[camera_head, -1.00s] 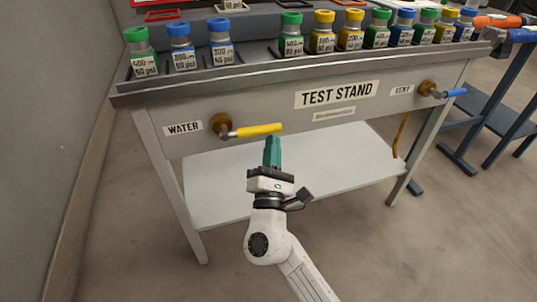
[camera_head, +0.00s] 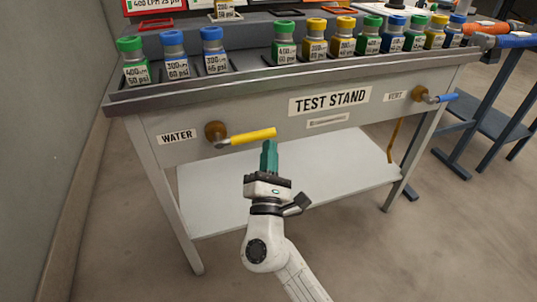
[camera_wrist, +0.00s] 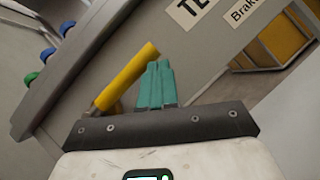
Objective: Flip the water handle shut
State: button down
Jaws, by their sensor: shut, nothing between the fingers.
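The water handle (camera_head: 252,136) is a yellow lever on a brass valve (camera_head: 216,132), beside the WATER label (camera_head: 176,137) on the front panel of the test stand. It points right, its free end slightly raised. In the wrist view the yellow handle (camera_wrist: 127,76) runs diagonally, just left of my fingers. My gripper (camera_head: 269,148) has teal fingers, held together with nothing between them. The fingers (camera_wrist: 155,82) also show in the wrist view. I cannot tell whether they touch the handle.
A second valve with a blue handle (camera_head: 442,98) sits beside the VENT label at the right. Several capped bottles (camera_head: 284,45) stand on the stand's top. A white lower shelf (camera_head: 330,172) lies under the panel. A grey wall (camera_head: 45,120) is at the left.

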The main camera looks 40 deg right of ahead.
jog(key=s+a+f+b, duration=0.1)
jog(key=s+a+f, duration=0.2)
jog(key=s+f, duration=0.5)
jog(key=shift+s+f, duration=0.25)
jog(key=shift+f, duration=0.45)
jog(key=s+d+f+m+g, duration=0.3)
jog(key=s+d+m+g, duration=0.4)
jog(key=m, duration=0.1)
jog(key=s+d+f+m+g, duration=0.3)
jog(key=s+d+m+g, duration=0.3)
jog(key=d+m, duration=0.15)
jog(key=s+a+f+m+g+y, duration=0.35)
jog(key=s+f+m+y, duration=0.2)
jog(key=f+y, duration=0.3)
jog(key=s+a+f+y, duration=0.4)
jog(key=s+a+y, duration=0.15)
jog(key=a, duration=0.45)
notch_tip(320, 180, up, 38)
jog(key=p, duration=3.7)
jog(key=shift+w+a+n+y, duration=0.15)
jog(key=shift+w+n+y, duration=0.25)
